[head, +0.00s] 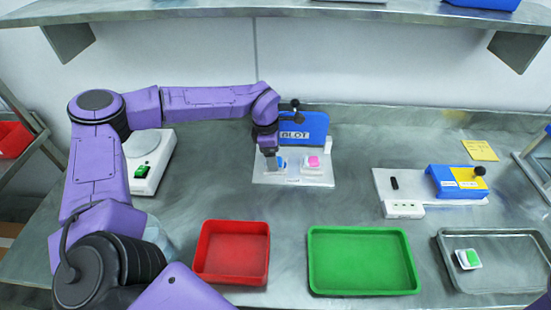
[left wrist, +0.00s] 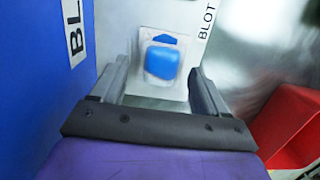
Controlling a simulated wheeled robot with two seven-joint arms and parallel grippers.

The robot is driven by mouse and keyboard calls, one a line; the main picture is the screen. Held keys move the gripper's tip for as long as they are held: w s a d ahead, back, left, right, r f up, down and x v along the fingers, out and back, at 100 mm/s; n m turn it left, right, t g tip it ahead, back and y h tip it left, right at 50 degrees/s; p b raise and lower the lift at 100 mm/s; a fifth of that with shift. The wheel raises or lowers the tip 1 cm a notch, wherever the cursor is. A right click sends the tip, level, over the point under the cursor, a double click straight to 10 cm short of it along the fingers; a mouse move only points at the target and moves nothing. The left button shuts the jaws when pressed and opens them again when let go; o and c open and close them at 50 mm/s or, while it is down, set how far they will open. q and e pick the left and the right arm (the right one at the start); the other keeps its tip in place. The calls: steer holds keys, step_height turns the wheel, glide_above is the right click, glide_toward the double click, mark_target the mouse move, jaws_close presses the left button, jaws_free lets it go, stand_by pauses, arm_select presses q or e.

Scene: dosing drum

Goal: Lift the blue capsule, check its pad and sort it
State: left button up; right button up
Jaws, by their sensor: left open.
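The blue capsule (head: 281,162) sits in a white holder on the white BLOT plate (head: 267,178), left of a pink capsule (head: 313,161). My left gripper (head: 271,160) points down just beside the blue capsule and partly hides it. In the left wrist view, the blue capsule (left wrist: 161,62) lies beyond and between the two open fingers of my left gripper (left wrist: 160,75), with nothing held. The capsule's pad cannot be made out. My right gripper is not in view.
A blue BLOT panel (head: 304,128) stands behind the plate. A red tray (head: 231,277) and a green tray (head: 362,290) are in front. A metal tray (head: 510,285) holds a green-and-white piece. A scale (head: 139,178) is left; a blue-and-yellow device (head: 455,183) is right.

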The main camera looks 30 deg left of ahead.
arm_select(q)
steer(key=shift+f, duration=0.7)
steer(key=shift+s, duration=0.1)
steer(key=shift+c, duration=0.3)
steer(key=c, duration=1.1)
steer(key=shift+r, duration=0.15)
steer(key=shift+c, duration=0.2)
